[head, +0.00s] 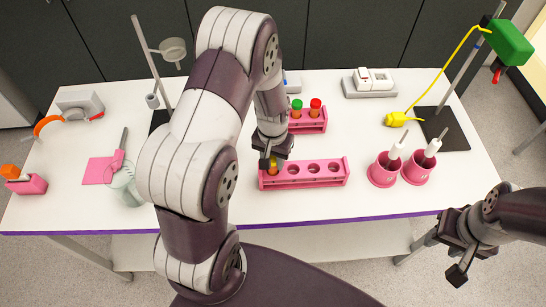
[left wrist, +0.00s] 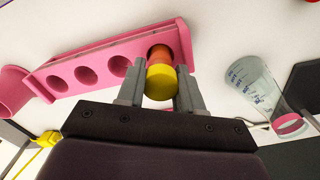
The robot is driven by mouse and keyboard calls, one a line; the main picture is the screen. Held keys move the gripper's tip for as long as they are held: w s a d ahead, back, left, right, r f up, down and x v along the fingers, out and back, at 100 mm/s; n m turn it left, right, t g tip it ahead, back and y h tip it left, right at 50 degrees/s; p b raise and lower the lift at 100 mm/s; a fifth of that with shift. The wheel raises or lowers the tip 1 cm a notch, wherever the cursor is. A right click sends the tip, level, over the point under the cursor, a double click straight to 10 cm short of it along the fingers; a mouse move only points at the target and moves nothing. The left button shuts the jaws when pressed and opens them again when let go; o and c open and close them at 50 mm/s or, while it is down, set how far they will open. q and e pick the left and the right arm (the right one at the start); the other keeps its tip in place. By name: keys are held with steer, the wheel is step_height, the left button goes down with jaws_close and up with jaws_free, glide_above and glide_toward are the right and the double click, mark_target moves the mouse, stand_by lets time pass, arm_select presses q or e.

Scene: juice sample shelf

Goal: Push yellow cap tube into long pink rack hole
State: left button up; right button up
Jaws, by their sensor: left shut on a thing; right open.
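The tube with a yellow cap (left wrist: 160,80) shows in the left wrist view, with an orange-red body beyond the cap. It is at the end hole of the long pink rack (left wrist: 108,56); how deep it sits is hard to tell. In the head view the yellow cap (head: 273,162) is at the rack's left end, and the long pink rack (head: 304,184) shows several empty holes to its right. My left gripper (head: 271,157) is shut on the tube, its fingers on either side of the cap. My right gripper (head: 455,255) is open and empty, off the table's front right.
A shorter pink rack (head: 308,126) behind holds green-capped and red-capped tubes. Two pink cups (head: 383,169) with white-handled tools stand to the right. A glass beaker (head: 125,185) stands left of my left arm. Table space in front of the long rack is clear.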

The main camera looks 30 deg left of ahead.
arm_select(q)
steer(key=shift+f, duration=0.25)
steer(key=o, duration=1.1)
steer(key=shift+o, duration=0.2)
